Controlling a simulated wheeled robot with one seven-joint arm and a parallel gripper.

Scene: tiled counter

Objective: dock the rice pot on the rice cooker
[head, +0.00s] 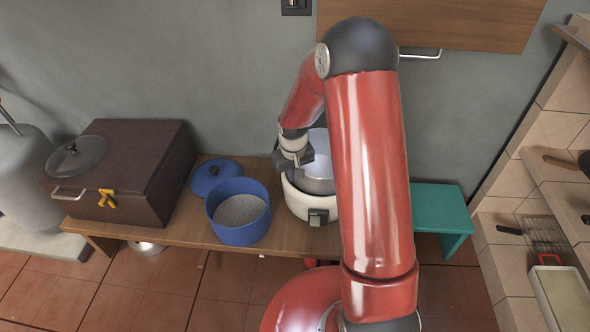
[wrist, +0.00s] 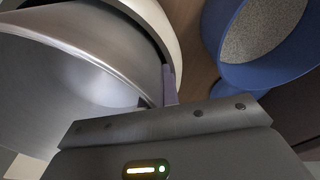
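The rice cooker (head: 300,204), white with a dark front latch, stands on the wooden bench; its pale rim (wrist: 166,22) shows in the wrist view. The silver rice pot (head: 318,180) is at the cooker's opening, with its upper part showing above the cooker's rim. It fills the left of the wrist view (wrist: 75,85). My arm hides its right side, so I cannot tell whether it sits fully down. My gripper (head: 294,163) is at the pot's left edge, over the cooker. A finger (wrist: 169,85) shows beside the pot wall; whether it grips the wall is unclear.
A blue pot (head: 238,234) with grainy grey contents stands just left of the cooker; its blue lid (head: 214,174) lies behind it. A dark brown box (head: 150,160) is farther left. A teal stool (head: 440,212) stands to the right. The wall is close behind.

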